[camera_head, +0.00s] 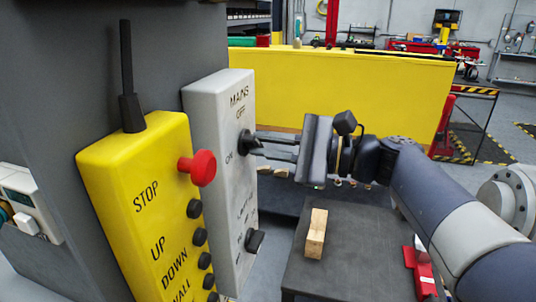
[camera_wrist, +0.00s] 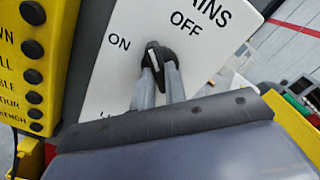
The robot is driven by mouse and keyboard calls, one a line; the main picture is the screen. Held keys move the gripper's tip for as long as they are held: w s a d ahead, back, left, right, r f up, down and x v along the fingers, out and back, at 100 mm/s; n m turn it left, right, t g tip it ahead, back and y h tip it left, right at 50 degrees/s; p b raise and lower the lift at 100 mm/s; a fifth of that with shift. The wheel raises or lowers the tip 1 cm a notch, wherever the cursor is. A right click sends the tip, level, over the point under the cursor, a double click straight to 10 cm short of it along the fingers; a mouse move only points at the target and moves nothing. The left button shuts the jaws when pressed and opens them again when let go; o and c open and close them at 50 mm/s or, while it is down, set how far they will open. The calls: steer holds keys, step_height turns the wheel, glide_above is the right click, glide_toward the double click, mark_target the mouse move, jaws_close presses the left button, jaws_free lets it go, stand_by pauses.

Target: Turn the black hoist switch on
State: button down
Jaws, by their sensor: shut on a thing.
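A white switch panel (camera_head: 215,100) stands on the left, behind a yellow control box. Its upper black rotary switch (camera_head: 248,142) is labelled MAINS, with OFF above and ON to the left. My gripper (camera_head: 262,146) reaches in from the right and is shut on this upper switch. In the wrist view the two fingers (camera_wrist: 160,76) close around the black knob (camera_wrist: 158,50); its white mark sits on the side toward ON. A second black switch (camera_head: 255,241) is lower on the panel, clear of my gripper. Its label is partly hidden and I cannot read it.
The yellow box (camera_head: 125,170) carries a red STOP button (camera_head: 202,167) and several black buttons close to the panel. A dark table (camera_head: 345,255) with a wooden block (camera_head: 316,234) lies below my arm. A yellow barrier (camera_head: 340,95) stands behind.

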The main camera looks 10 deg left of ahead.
steer(key=n+b, duration=0.7)
steer(key=shift+f+n+b, duration=0.15)
steer(key=shift+n+b, duration=0.15)
steer(key=shift+n, duration=0.1)
stand_by(0.4)
steer(key=c, duration=1.4)
jaws_free()
steer(key=shift+c, duration=0.2)
steer(key=shift+d, duration=0.1)
steer(key=d, duration=1)
steer(key=shift+s+d, duration=0.3)
steer(key=shift+s, duration=0.1)
